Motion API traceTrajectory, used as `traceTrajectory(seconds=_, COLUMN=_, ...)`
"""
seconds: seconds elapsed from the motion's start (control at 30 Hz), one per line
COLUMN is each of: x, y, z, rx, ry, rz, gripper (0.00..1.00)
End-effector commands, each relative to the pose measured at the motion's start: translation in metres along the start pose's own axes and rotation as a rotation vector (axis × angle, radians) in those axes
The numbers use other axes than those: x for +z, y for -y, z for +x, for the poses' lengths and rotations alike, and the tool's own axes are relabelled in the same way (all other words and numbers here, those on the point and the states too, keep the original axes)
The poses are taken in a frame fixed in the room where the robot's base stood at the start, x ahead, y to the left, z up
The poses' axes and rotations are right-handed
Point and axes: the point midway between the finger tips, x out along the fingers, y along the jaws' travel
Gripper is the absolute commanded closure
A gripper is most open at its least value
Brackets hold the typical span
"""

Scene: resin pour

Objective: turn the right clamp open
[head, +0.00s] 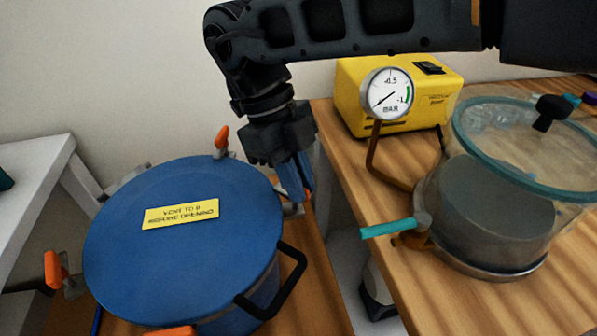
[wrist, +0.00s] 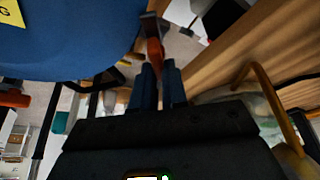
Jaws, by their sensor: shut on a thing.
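A blue round pot (head: 190,255) with a yellow label (head: 180,214) on its lid stands at the left in the head view. The right clamp (wrist: 154,50), with an orange handle, sits at the lid's right edge. My gripper (head: 297,192) reaches down to it from above, and its blue fingers (wrist: 158,80) are shut on the orange handle. In the head view the fingers hide most of this clamp. Other orange-handled clamps show at the back (head: 222,139), left (head: 55,270) and front (head: 170,331) of the lid.
A black handle (head: 290,285) juts from the pot's right front. On the wooden table (head: 470,310) at right stand a clear chamber (head: 500,215) with a teal-levered valve (head: 388,229), a gauge (head: 387,93) and a yellow pump (head: 430,85). A gap separates table and pot.

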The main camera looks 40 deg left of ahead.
Motion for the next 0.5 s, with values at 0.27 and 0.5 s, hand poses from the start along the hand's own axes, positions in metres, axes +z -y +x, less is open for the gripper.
traceTrajectory(seconds=0.27, x=-0.0009, y=-0.0012, z=-0.0025, rx=0.101, ry=0.0, rz=0.242, gripper=1.0)
traceTrajectory(seconds=0.5, x=-0.0005, y=-0.0021, z=-0.0028, rx=0.18, ry=0.001, rz=0.429, gripper=1.0)
